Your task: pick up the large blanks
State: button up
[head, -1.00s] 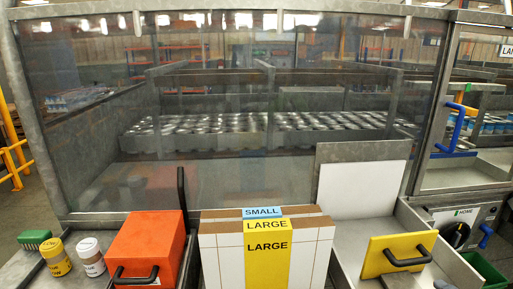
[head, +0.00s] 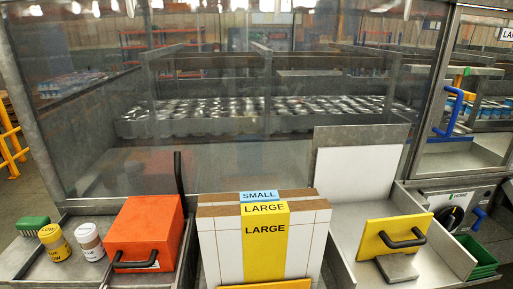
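The large blanks (head: 222,245) stand upright at the bottom middle of the head view. They show as a white front face with thin brown lines and brown top edges. A yellow band marked LARGE (head: 265,245) runs down the front, and a second LARGE label lies on the top edge. A blue SMALL label (head: 259,196) sits just behind it. I cannot tell how many blanks there are. A yellow edge (head: 280,284) shows in front at the bottom, mostly cut off. My gripper is not in view.
An orange box with a black handle (head: 146,235) and two jars (head: 89,241) stand left. A green brush (head: 33,225) lies beyond them. Right is a metal tray (head: 440,262) with a yellow handled plate (head: 391,237). A clear guard screen (head: 240,100) closes off the back, with rows of cans behind.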

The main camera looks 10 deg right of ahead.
aim_at(265, 242)
jog(key=z, duration=0.4)
jog(key=k+l+z, duration=0.1)
jog(key=z, duration=0.3)
jog(key=k+l+z, duration=0.1)
jog(key=z, duration=0.3)
jog(key=u, duration=1.35)
jog(key=l+u, duration=0.85)
jog(key=i+l, duration=0.05)
